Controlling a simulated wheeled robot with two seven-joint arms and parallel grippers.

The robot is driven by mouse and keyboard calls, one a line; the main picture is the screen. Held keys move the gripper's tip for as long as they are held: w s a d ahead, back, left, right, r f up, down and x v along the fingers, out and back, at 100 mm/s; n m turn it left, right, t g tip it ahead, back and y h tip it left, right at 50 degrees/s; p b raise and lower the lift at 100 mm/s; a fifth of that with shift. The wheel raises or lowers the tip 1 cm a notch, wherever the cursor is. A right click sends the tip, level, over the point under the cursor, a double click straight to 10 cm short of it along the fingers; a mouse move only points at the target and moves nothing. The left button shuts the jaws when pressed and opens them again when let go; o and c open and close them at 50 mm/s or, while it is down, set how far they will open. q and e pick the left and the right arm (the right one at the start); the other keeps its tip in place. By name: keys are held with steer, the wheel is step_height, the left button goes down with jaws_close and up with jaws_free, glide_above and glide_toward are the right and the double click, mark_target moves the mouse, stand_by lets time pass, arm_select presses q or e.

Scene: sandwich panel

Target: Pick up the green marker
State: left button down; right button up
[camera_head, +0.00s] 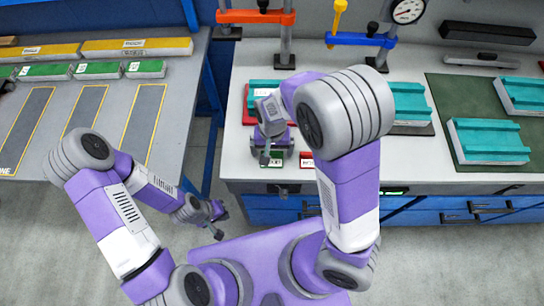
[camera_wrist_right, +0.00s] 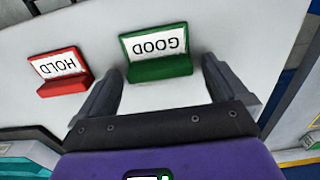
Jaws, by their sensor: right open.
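The green marker is a small stand with a white card reading GOOD. In the right wrist view the green marker (camera_wrist_right: 160,66) stands upright on the pale bench top, between the fingertips and slightly beyond them. In the head view the green marker (camera_head: 276,158) is near the bench's front edge.
A red HOLD marker (camera_wrist_right: 65,72) stands close beside the green one, also in the head view (camera_head: 306,159). Teal panels (camera_head: 488,138) lie to the right on the bench. A grey table (camera_head: 60,150) with outlined lanes is at left, a gap between.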

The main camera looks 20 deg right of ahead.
steer(key=c, duration=1.1)
